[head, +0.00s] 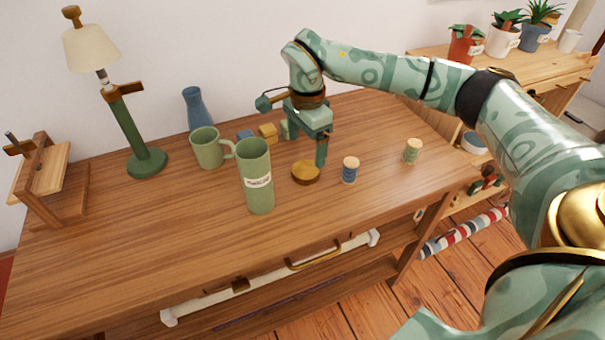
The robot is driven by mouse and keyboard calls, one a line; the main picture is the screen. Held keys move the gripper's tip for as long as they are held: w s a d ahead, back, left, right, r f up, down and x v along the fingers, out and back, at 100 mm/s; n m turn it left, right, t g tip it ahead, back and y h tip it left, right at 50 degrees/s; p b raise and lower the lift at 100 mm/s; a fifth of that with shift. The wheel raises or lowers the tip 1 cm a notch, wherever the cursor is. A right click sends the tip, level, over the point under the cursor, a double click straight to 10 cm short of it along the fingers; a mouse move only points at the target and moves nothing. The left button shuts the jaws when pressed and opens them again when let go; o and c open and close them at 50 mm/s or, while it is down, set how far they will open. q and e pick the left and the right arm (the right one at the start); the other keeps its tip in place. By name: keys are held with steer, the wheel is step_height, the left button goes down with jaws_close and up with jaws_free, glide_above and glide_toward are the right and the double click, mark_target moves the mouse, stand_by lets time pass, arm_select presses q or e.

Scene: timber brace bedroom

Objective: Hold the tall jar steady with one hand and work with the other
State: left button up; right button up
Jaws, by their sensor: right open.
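The tall jar (257,178) is a green cylinder with a white label. My right gripper (306,148) points down above and just behind the disc. It is open, and one finger reaches down beside the disc's right rear edge. I see nothing held in it. My left gripper is not in view.
A green mug (208,148) stands behind the jar, with a blue vase (197,108) farther back. Small yellow (268,132) and blue blocks lie nearby. Two spools (349,170) (412,151) stand at right. A lamp (131,125) stands left. The desk's front left is clear.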

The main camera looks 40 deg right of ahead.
mark_target(305, 170)
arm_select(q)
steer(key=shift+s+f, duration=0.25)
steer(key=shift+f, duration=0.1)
arm_select(e)
steer(key=shift+f, duration=1.05)
steer(key=shift+f+b, duration=0.5)
steer(key=shift+b, duration=0.05)
step_height(305, 170, down, 4)
steer(key=shift+w+f+b, duration=0.1)
steer(key=shift+w+b, duration=0.05)
steer(key=shift+b, duration=1.1)
steer(key=shift+f, duration=0.2)
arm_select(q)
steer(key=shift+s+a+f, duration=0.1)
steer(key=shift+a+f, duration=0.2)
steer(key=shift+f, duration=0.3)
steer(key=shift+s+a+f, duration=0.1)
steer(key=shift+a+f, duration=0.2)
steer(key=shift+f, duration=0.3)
arm_select(e)
steer(key=shift+r, duration=0.2)
steer(key=c, duration=1.1)
